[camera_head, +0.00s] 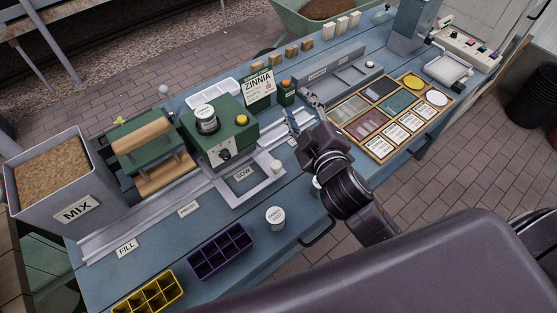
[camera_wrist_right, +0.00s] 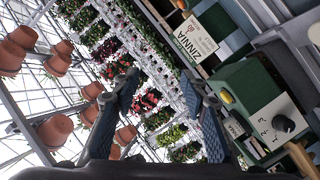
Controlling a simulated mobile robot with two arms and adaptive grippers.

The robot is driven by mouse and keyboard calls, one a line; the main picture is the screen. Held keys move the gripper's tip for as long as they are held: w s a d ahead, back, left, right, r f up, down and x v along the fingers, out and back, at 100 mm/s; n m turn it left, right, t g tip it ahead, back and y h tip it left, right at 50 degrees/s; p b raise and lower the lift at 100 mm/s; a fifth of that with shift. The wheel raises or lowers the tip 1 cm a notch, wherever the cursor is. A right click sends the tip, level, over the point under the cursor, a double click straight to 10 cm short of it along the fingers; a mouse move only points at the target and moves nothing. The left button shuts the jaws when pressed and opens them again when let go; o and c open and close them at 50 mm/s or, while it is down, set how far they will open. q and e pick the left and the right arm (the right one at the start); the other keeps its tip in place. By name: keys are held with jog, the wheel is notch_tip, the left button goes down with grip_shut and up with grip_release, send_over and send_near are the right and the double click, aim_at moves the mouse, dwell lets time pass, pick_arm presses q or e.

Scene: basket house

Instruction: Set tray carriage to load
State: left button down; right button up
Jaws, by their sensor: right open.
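The grey tray carriage (camera_head: 264,190) is an open square frame on the long metal rail (camera_head: 125,215) of the blue bench. It stands by the label SOW, in front of the green machine, with a pale knob (camera_head: 277,167) at its right side. My right gripper (camera_head: 301,109) is open and empty, above the bench to the right of the carriage, and apart from it. In the right wrist view the two spread fingers (camera_wrist_right: 168,108) have nothing between them. The carriage cannot be made out there. My left gripper is not in view.
The green machine (camera_head: 220,140) with its dial stands behind the carriage. The MIX bin (camera_head: 65,185) is at the left. A purple cell tray (camera_head: 220,250), a yellow cell tray (camera_head: 150,292) and a white-lidded jar (camera_head: 275,218) stand in front. A sectioned wooden board (camera_head: 390,115) lies right.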

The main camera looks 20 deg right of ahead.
jog(key=w+a+r+n+t+y, duration=0.2)
jog(key=a+r+n+t+y, duration=0.1)
jog(key=a+r+n+y, duration=1)
jog(key=s+a+r+n+g+y, duration=0.2)
jog(key=s+a+n+g+y, duration=0.3)
jog(key=n, duration=0.7)
jog(key=n+g+h, duration=1.2)
jog(key=n+h, duration=0.1)
jog(key=n, duration=0.2)
send_near(276, 164)
jog(key=f, duration=0.1)
jog(key=p+x, duration=0.2)
jog(key=x, duration=0.4)
jog(key=shift+w+a+f, duration=0.1)
jog(key=shift+a, duration=0.15)
jog(key=shift+w+a+f, duration=0.1)
jog(key=shift+a+f, duration=0.1)
jog(key=shift+f, duration=0.4)
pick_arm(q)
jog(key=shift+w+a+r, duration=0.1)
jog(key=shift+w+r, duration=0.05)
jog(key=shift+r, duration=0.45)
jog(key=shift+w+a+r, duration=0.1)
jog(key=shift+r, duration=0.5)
